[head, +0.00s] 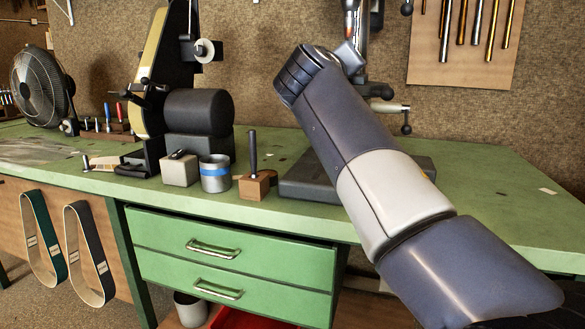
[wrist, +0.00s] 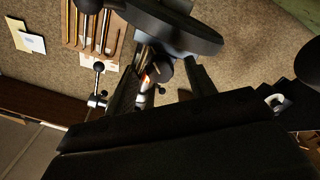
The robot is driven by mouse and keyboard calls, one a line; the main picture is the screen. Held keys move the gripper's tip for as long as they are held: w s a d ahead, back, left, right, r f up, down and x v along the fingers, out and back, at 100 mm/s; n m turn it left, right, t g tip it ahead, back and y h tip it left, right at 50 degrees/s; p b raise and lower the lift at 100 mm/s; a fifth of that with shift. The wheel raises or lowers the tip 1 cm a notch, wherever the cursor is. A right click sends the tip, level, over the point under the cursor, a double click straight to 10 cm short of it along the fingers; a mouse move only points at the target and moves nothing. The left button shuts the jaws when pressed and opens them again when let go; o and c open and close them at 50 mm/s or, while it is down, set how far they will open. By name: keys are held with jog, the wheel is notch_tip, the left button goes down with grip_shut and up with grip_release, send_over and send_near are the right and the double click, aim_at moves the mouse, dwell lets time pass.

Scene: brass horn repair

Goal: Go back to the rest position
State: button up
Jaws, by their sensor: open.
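My gripper (wrist: 165,80) shows in the wrist view as two dark fingers spread apart. A shiny metal piece with an orange glint (wrist: 149,70) appears between or just beyond them; I cannot tell how far away it is. In the head view my arm rises from the lower right to the upper middle, in front of a bench machine (head: 374,75) with ball-ended handles. My fingers are not clearly visible there, and the arm covers part of the machine and its dark base (head: 305,180).
The green bench (head: 510,210) has free room at right. A belt grinder (head: 198,112), a grey can (head: 215,172), a wooden block with an upright tool (head: 255,184) and a fan (head: 42,84) stand left of my arm. Rods hang on a wall board (head: 425,60).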

jog(key=shift+w+d, duration=0.2)
jog(key=shift+w, duration=0.35)
jog(key=v, duration=1)
jog(key=w+d+n+p, duration=0.1)
jog(key=w+n+p, duration=0.3)
jog(key=n+p, duration=0.7)
jog(key=w+d+n+y+p, duration=0.1)
jog(key=w+n+p, duration=0.4)
jog(key=n+p, duration=0.5)
jog(key=shift+w+d+r+n+p, duration=0.2)
jog(key=shift+d+r+n+p, duration=0.2)
jog(key=shift+d+n, duration=0.45)
